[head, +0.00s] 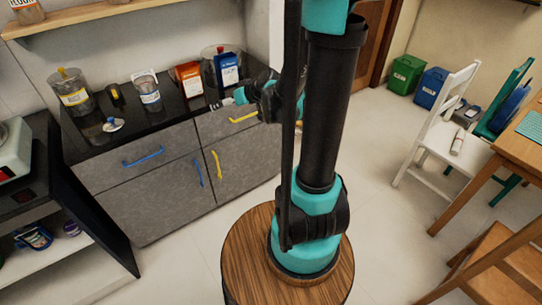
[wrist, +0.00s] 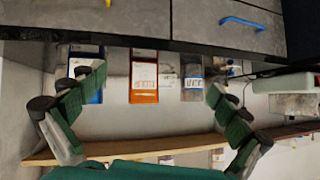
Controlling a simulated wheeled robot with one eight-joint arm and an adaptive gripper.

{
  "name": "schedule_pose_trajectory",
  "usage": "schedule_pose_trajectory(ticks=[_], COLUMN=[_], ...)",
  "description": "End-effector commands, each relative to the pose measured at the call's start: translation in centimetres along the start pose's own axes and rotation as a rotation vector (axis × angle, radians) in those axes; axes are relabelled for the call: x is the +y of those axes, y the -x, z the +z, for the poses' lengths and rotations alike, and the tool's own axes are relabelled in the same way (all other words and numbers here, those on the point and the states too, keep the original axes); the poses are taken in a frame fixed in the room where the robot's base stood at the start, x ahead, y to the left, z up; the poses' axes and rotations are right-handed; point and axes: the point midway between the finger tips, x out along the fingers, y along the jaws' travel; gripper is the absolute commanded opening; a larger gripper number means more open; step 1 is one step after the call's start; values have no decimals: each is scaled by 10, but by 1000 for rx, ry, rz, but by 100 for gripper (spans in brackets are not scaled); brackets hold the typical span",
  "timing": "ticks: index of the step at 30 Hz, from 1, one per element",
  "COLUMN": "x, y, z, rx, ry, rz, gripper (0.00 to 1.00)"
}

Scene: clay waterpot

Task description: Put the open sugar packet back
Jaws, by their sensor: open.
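Two packets stand on the dark counter: an orange-red one with a white label (head: 188,80) and a blue one (head: 228,70) to its right. I cannot read which is the open sugar packet. My gripper (head: 236,98) is at the counter's front edge, before the blue packet. In the wrist view, which is upside down, my gripper (wrist: 158,86) is open and empty. The orange packet (wrist: 144,82) shows between its fingers, apart from them. The blue packet (wrist: 87,75) is partly hidden behind the left finger.
Glass jars (head: 75,92) and a labelled jar (head: 148,95) stand left on the counter, with a small lidded item (head: 113,124). A wall shelf (head: 90,17) hangs above. Drawers (head: 140,160) lie below.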

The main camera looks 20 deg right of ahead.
Motion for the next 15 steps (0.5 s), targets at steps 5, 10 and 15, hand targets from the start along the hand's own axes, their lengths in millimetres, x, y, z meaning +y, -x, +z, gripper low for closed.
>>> schedule_pose_trajectory(ticks=[5, 10, 15], x=[-18, -17, -10], y=[47, 95, 130], z=[75, 144, 189], rx=[-215, -388, -484], ry=[-81, -170, -236], rz=[86, 229, 359], gripper=[100, 100, 100])
